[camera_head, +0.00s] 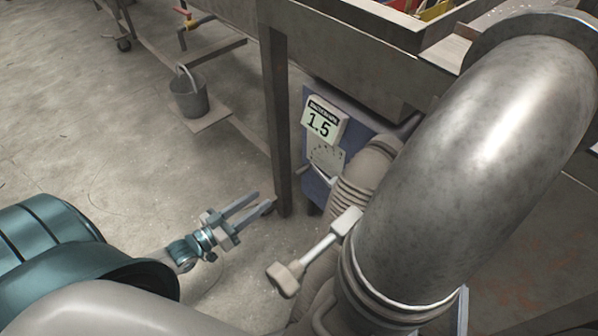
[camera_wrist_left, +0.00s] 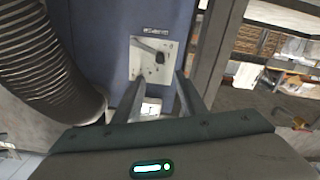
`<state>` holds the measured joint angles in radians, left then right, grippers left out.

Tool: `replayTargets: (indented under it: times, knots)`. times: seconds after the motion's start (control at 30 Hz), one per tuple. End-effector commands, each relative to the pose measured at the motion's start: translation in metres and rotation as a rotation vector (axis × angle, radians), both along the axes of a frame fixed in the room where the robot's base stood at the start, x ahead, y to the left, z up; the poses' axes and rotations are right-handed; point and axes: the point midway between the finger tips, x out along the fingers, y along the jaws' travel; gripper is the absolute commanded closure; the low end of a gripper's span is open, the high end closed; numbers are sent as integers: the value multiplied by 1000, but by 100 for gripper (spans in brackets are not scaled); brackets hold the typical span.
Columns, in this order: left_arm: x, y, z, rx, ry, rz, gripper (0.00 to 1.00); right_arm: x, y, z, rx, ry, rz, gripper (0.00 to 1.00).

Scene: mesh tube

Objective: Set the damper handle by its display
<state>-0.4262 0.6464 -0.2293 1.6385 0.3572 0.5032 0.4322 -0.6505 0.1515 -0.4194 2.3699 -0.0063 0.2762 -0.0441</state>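A display (camera_head: 321,121) reading 1.5 is on a blue panel behind the pipe; the small text above the number is too small to read. A handle (camera_head: 318,247) with a pale shaft and a tan knob sticks out from the big metal pipe (camera_head: 470,170), knob end toward the lower left. My left gripper (camera_head: 263,202) is open and empty, above and left of the knob and apart from it. In the left wrist view, its open fingers (camera_wrist_left: 160,80) point toward a pale dial plate (camera_wrist_left: 152,60) on the blue panel. My right gripper is not in view.
A dial plate (camera_head: 325,155) sits below the display. A ribbed hose (camera_head: 357,185) runs beside the pipe. A dark table leg (camera_head: 279,120) stands behind my left gripper. A bucket (camera_head: 189,95) is on a low shelf. The floor at left is mostly clear.

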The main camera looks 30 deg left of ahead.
Motion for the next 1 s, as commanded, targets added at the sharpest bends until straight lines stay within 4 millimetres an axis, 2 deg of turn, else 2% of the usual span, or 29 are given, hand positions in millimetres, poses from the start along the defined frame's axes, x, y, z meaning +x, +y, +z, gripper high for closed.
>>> replayTargets:
  times: [0.33,0.7,1.0]
  knots:
    - [48,-16,0,-1,-4,0,62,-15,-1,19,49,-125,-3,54]
    - [111,-38,0,-1,-4,0,62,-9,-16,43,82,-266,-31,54]
    - [147,-51,-1,0,-1,0,62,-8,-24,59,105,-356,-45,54]
